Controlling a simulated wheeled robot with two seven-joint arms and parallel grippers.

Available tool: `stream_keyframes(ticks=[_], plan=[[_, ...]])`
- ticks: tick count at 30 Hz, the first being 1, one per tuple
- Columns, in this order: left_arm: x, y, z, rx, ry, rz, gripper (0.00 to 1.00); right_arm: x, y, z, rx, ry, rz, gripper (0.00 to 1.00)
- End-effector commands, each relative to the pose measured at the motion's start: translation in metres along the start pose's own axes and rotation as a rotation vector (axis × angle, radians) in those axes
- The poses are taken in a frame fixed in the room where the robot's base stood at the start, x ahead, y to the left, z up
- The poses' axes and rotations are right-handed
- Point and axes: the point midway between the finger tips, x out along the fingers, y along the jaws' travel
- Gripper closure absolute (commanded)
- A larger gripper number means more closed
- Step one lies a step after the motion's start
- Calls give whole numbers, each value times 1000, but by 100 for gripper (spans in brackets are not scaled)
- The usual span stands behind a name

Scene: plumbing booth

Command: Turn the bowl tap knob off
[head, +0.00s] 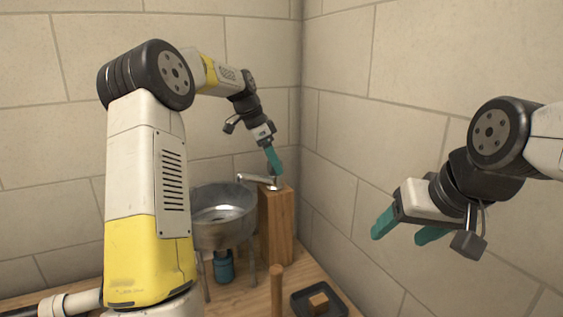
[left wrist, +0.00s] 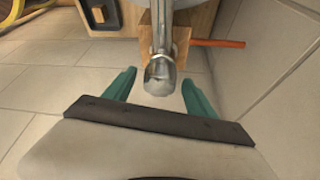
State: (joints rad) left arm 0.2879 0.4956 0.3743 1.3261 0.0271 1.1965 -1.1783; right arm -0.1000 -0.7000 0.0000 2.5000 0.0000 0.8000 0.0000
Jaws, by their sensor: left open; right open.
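The metal tap (head: 252,178) stands on top of a wooden post (head: 277,228), its spout reaching left over the metal bowl (head: 222,232). My left gripper (head: 274,162) is just above the tap's post end. In the left wrist view, the tap's rounded metal end (left wrist: 160,76) sits between the open fingers of my left gripper (left wrist: 158,84), with a gap on each side. The knob is not clearly distinct from the tap body, and its angle cannot be told. My right gripper (head: 400,236) is open, empty and raised at the right, far from the tap.
A blue canister (head: 223,267) stands below the bowl. A black tray (head: 336,303) holding a tan block (head: 318,300) and an upright wooden rod (head: 276,292) are in front. Tiled walls meet close behind the post. An orange rod (left wrist: 218,43) shows beside the post.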

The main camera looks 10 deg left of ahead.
Motion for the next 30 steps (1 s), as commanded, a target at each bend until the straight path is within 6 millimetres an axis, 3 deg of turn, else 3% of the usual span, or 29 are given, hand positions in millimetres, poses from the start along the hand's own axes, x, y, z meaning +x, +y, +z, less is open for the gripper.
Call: stream_keyframes(ticks=[5, 18, 30], plan=[[-7, 0, 0, 0, 0, 0, 35, 0, 0, 0, 0, 0, 0, 35], [-72, -1, 0, 0, 1, -2, 35, 0, 0, 0, 0, 0, 0, 35], [-78, 0, 0, 0, 0, 0, 35, 0, 0, 0, 0, 0, 0, 35]])
